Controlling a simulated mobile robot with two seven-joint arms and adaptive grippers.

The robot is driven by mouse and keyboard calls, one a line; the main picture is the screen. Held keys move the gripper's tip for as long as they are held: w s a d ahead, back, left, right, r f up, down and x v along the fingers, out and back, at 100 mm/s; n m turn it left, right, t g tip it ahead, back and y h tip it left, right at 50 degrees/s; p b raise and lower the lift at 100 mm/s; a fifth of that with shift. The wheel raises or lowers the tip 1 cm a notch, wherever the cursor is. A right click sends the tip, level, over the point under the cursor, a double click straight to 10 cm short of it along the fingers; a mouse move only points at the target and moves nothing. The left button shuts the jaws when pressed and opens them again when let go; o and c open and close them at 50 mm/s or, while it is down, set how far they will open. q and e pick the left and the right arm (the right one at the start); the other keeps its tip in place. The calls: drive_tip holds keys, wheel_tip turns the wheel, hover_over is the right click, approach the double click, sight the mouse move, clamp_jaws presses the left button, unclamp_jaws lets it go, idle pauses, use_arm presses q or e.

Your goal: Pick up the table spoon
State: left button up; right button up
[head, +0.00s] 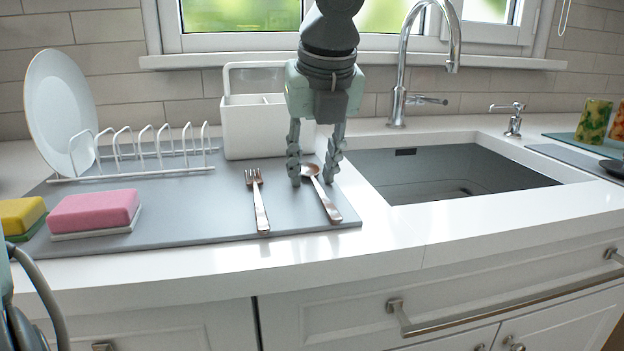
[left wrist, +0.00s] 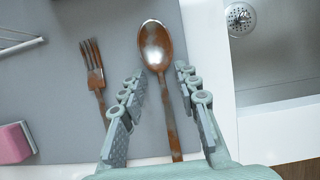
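The table spoon (head: 328,204) lies on the grey mat (head: 200,228), near its right edge and beside the sink. Its handle points to the front of the counter. My left gripper (head: 312,181) points down over the bowl end of the spoon, with its two fingers apart. In the left wrist view the spoon (left wrist: 155,45) runs between the open fingers (left wrist: 159,74), with a gap on both sides. The fingers hide part of the bowl in the head view. My right gripper is not in view.
A fork (head: 261,207) lies just left of the spoon. A white caddy (head: 250,128) stands behind, with a dish rack (head: 140,155) and plate to its left. A pink sponge (head: 95,212) lies front left. The sink (head: 450,172) opens to the right.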

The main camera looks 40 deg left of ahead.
use_arm(q)
drive_tip(key=shift+f, duration=0.1)
clamp_jaws()
